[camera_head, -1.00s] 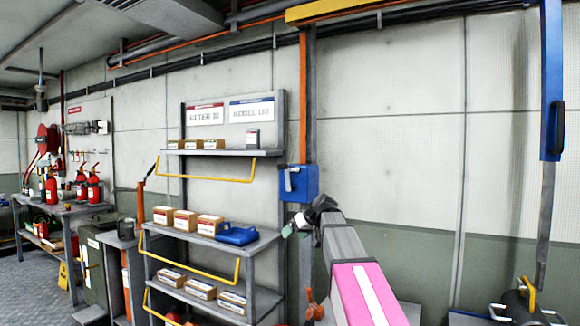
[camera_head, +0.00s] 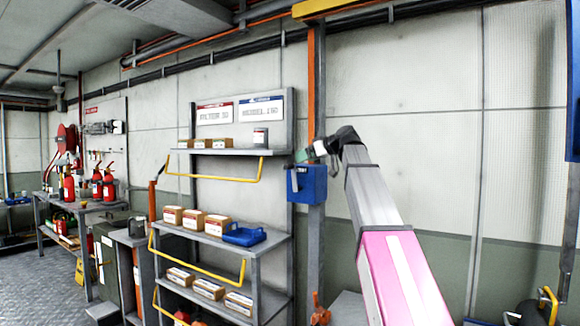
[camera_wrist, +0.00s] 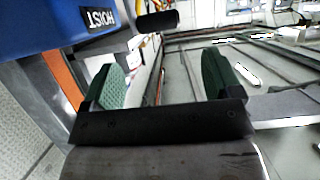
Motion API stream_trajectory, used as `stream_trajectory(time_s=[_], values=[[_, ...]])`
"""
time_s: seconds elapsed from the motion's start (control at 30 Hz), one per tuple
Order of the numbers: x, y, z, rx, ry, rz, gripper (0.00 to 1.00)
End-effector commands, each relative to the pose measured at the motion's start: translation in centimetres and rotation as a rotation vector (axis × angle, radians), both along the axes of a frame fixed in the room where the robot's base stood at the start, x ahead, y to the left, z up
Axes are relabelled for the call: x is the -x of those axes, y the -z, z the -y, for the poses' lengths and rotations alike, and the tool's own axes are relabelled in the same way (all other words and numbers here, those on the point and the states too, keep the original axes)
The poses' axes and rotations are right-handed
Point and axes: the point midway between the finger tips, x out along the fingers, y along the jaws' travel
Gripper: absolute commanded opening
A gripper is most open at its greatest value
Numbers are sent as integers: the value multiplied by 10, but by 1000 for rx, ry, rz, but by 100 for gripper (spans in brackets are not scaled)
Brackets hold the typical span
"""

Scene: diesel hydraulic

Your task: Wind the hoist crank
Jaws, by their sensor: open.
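The blue hoist box (camera_head: 313,188) is mounted on a grey post in the head view. A small grey crank arm (camera_head: 293,178) shows at its left side. In the wrist view the box (camera_wrist: 45,28), labelled HOIST, fills the upper left. A dark cylindrical grip (camera_wrist: 157,20), apparently the crank's handle, shows beyond the fingertips. My gripper (camera_head: 312,152) is at the box's top edge in the head view. In the wrist view my gripper (camera_wrist: 160,78) is open, its green pads wide apart with nothing between them. The grip appears clear of both pads.
A grey shelf unit (camera_head: 230,240) with boxes, a blue tray (camera_head: 245,236) and yellow rails (camera_head: 212,178) stands left of the hoist post. An orange vertical strip (camera_head: 311,90) runs above the box. The wall right of my arm is bare.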

Motion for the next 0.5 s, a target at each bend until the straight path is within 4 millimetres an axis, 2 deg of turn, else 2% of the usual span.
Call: stream_trajectory(time_s=[0.3, 0.5], values=[[-30, 22, -44, 0, 0, -2, 84], [-42, 31, -61, 0, 2, -2, 84]])
